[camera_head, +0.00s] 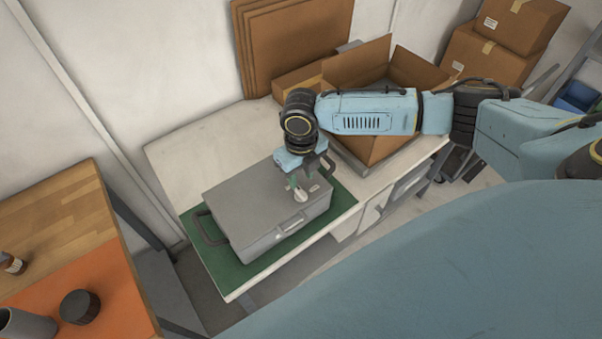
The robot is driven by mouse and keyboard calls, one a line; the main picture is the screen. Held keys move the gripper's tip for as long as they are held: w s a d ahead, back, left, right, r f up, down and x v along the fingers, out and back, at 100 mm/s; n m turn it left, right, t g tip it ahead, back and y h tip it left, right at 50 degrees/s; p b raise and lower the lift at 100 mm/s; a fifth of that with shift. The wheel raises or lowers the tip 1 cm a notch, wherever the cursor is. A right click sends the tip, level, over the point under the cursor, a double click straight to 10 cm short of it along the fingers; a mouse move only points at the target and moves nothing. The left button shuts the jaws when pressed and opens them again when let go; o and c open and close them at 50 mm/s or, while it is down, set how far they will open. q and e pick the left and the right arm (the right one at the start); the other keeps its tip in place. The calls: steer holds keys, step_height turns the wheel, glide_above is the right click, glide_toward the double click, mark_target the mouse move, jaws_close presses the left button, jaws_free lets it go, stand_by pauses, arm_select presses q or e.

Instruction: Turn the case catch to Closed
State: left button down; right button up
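The grey case (250,205) lies shut on a green mat (232,277) on the white bench. A small pale catch (300,196) shows on its lid near the right side. A small label is beside the catch. My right gripper (303,185) points down at the catch from above, its fingertips close to or at it. The fingers are small here and partly overlap the catch, so I cannot tell whether they grip it. The catch's exact setting is too small to read. My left gripper is not in view.
An open cardboard box (375,75) stands on the bench behind my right arm, with flat brown boards (285,45) against the wall. A wooden table with an orange mat (105,290) is at the left, holding a dark round object (79,306) and a grey cylinder.

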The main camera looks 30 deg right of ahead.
mark_target(301, 191)
step_height(301, 191, up, 8)
steer(key=shift+f, duration=0.2)
stand_by(0.4)
